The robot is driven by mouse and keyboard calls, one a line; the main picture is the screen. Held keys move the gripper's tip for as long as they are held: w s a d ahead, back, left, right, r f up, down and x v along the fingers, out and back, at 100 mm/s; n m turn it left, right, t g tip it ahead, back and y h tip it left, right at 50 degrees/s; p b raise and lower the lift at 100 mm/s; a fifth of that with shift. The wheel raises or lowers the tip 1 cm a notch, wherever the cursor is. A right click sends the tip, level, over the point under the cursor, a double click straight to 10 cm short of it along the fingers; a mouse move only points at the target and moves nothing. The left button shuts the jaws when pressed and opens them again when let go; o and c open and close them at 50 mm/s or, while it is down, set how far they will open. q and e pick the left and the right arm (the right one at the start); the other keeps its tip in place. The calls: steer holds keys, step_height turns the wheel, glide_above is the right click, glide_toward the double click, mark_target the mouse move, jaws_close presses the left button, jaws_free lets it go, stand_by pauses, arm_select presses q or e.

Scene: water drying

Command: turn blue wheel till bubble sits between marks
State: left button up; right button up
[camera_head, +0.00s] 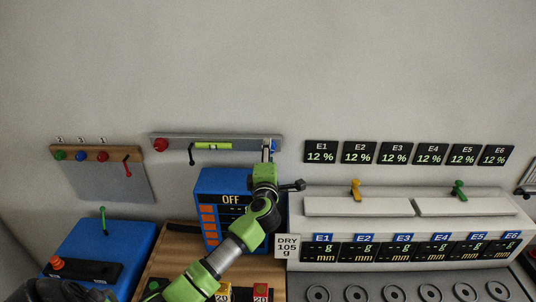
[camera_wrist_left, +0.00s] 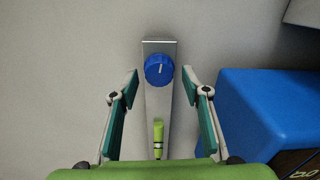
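A grey bar (camera_head: 235,143) is fixed on the wall, with a red wheel (camera_head: 159,145) at its left end and a blue wheel (camera_head: 274,146) at its right end. A yellow-green vial (camera_head: 213,146) sits mid-bar; its bubble and marks are too small to read surely. My left gripper (camera_head: 267,152) is at the blue wheel, partly covering it. In the left wrist view the gripper (camera_wrist_left: 160,74) is open, with fingertips on either side of the blue wheel (camera_wrist_left: 159,69) and gaps visible. The vial (camera_wrist_left: 158,135) shows dark marks there, its lower end hidden. My right gripper is not in view.
A black lever (camera_head: 191,154) hangs from the bar left of the vial. A blue cabinet (camera_head: 208,185) reading OFF stands below, close to my left arm. A white bench (camera_head: 360,207) with displays stands right. The wall above the bar is clear.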

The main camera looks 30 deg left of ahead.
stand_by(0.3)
arm_select(q)
steer(key=v, duration=1.2)
